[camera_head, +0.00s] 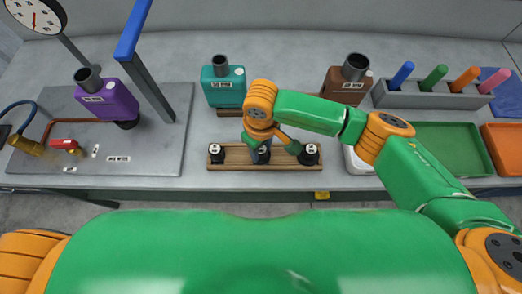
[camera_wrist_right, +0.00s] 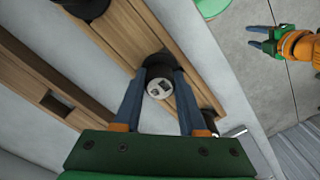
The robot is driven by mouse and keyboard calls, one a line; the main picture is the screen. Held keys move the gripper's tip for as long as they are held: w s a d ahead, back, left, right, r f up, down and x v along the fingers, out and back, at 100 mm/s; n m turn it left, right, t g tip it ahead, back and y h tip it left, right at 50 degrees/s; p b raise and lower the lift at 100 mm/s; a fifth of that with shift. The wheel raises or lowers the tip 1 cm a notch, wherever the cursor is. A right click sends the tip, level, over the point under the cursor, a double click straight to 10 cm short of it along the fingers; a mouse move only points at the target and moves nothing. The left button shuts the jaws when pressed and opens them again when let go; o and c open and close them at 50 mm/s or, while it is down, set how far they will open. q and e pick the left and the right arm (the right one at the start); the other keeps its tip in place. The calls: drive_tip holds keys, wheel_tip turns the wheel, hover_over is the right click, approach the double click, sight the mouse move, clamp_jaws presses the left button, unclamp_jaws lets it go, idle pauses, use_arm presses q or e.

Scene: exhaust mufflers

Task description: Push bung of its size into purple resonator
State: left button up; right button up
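The purple resonator (camera_head: 108,100) stands tilted on a grey metal plate at the left, with a dark pipe stub at its upper left and a dark round end at its lower right. Three black bungs with pale marked tops stand in a wooden rack (camera_head: 237,163): left (camera_head: 216,152), middle (camera_head: 263,154) and right (camera_head: 310,153). My right gripper (camera_head: 262,152) points down over the middle bung. In the right wrist view its fingers (camera_wrist_right: 160,72) flank that bung (camera_wrist_right: 159,88); whether they press on it I cannot tell. My left gripper (camera_wrist_right: 257,38) shows empty, fingers apart.
A teal resonator (camera_head: 223,86) and a brown one (camera_head: 345,86) stand behind the rack. A grey holder (camera_head: 430,99) with several coloured pegs, a green tray (camera_head: 450,150) and an orange bin (camera_head: 506,147) are at right. A blue-topped post (camera_head: 148,88) rises beside the purple resonator.

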clamp_jaws()
drive_tip(key=shift+r, duration=0.3)
wheel_tip(320, 180, up, 2)
drive_tip(key=shift+r, duration=0.2)
drive_tip(key=s+a+r+b, duration=0.1)
drive_tip(key=s+a+r, duration=0.9)
